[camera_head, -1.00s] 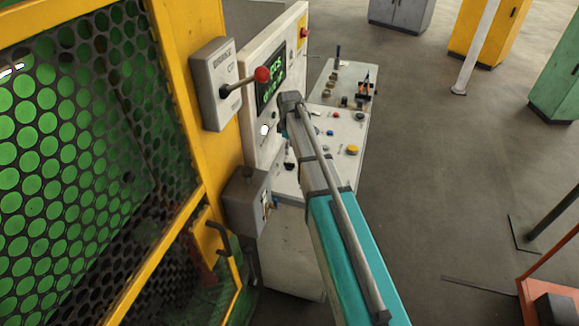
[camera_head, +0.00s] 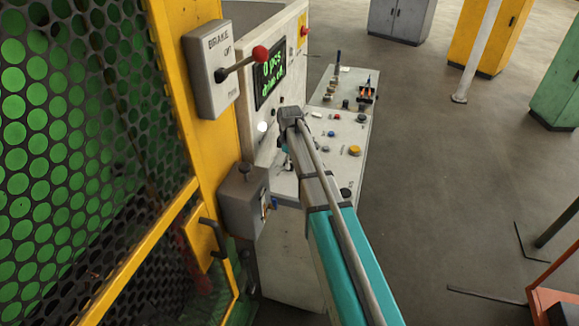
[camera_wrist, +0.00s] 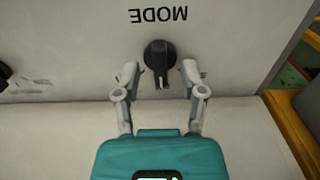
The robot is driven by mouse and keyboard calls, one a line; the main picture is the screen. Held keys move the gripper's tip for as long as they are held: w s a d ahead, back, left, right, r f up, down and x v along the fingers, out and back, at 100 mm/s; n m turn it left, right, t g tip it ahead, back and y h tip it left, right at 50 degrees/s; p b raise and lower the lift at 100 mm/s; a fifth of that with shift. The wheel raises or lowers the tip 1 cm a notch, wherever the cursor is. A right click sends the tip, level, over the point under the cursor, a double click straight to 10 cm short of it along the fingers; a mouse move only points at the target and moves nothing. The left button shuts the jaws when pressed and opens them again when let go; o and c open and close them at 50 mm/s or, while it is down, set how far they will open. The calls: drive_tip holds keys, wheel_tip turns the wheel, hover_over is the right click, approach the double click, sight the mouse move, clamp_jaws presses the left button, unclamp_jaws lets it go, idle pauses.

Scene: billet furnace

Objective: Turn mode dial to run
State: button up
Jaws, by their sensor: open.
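In the wrist view the black mode dial (camera_wrist: 160,57) sits on the pale panel below the upside-down label MODE (camera_wrist: 158,15). Its handle points down toward my gripper. My gripper (camera_wrist: 160,72) is open, with one finger on each side of the dial and a gap on both sides. I cannot tell how deep the fingertips reach relative to the dial. In the head view my arm reaches to the control console (camera_head: 342,178), and its wrist hides the dial and the fingers.
A screen (camera_head: 270,77) with green text stands on the console's upright panel. A brake box with a red-knobbed lever (camera_head: 260,54) juts out at the left, by the yellow mesh guard (camera_head: 176,215). Buttons and a yellow knob (camera_head: 354,151) lie right of my arm. Open floor lies further right.

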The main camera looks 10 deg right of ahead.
drive_tip(key=shift+f, duration=0.3)
clamp_jaws()
idle(0.3)
